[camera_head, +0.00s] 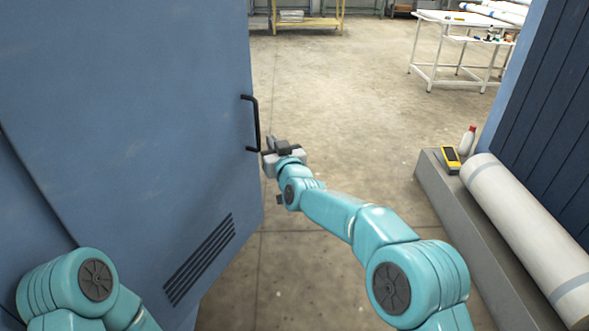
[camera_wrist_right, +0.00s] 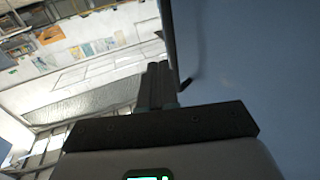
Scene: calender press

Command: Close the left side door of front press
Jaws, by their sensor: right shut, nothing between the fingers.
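The blue door (camera_head: 150,120) of the press fills the left of the head view and stands open, with vent slots low on it. Its black bar handle (camera_head: 256,124) runs upright near the door's free edge. My right gripper (camera_head: 268,146) is shut and empty beside the handle's lower end; I cannot tell if it touches. In the right wrist view the shut fingers (camera_wrist_right: 157,85) point along the door (camera_wrist_right: 250,80), close to its edge, with a dark handle part (camera_wrist_right: 185,83) just right of them. My left arm shows at the lower left, but its gripper is out of view.
A grey ledge (camera_head: 432,185) at the right holds a white roll (camera_head: 525,235), a yellow device (camera_head: 451,158) and a white bottle with a red cap (camera_head: 467,141). A dark blue panel (camera_head: 545,100) stands behind. A white table (camera_head: 460,50) is far back. The middle floor is clear.

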